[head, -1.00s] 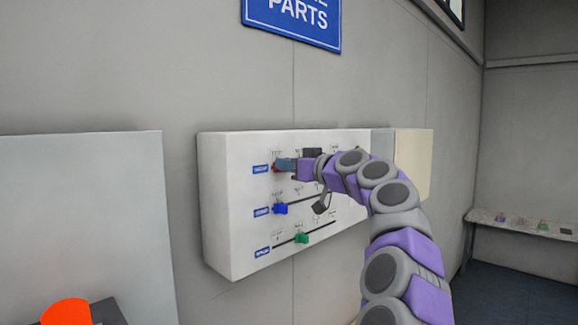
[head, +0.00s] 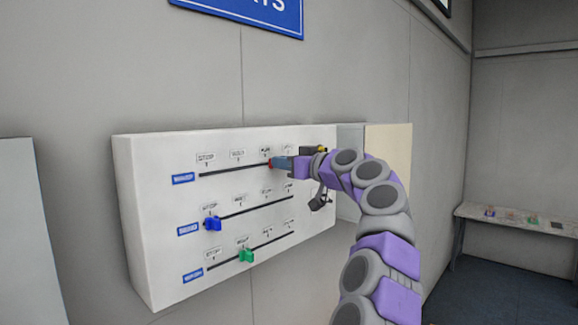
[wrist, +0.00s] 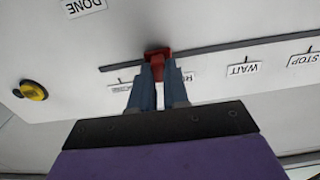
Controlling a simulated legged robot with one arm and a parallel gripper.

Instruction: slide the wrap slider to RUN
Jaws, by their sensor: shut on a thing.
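The red slider knob (head: 270,163) is on the top slot of the white wall panel (head: 140,215); it also shows in the wrist view (wrist: 157,62). My gripper (head: 279,163) is shut on the red knob, with its two blue fingers (wrist: 158,85) around it. In the wrist view the panel is upside down, with STOP (wrist: 305,60), WAIT (wrist: 243,69) and a partly hidden label starting with R (wrist: 188,77). The knob appears just past that R label, on the side away from WAIT. The top row's blue name tag (head: 184,178) is too blurred to read surely.
A blue knob (head: 212,223) sits near the left end of the middle slot. A green knob (head: 246,255) is near the second mark of the bottom slot. A yellow button (wrist: 34,90) is on the panel beyond the slot. A side table (head: 520,217) stands far right.

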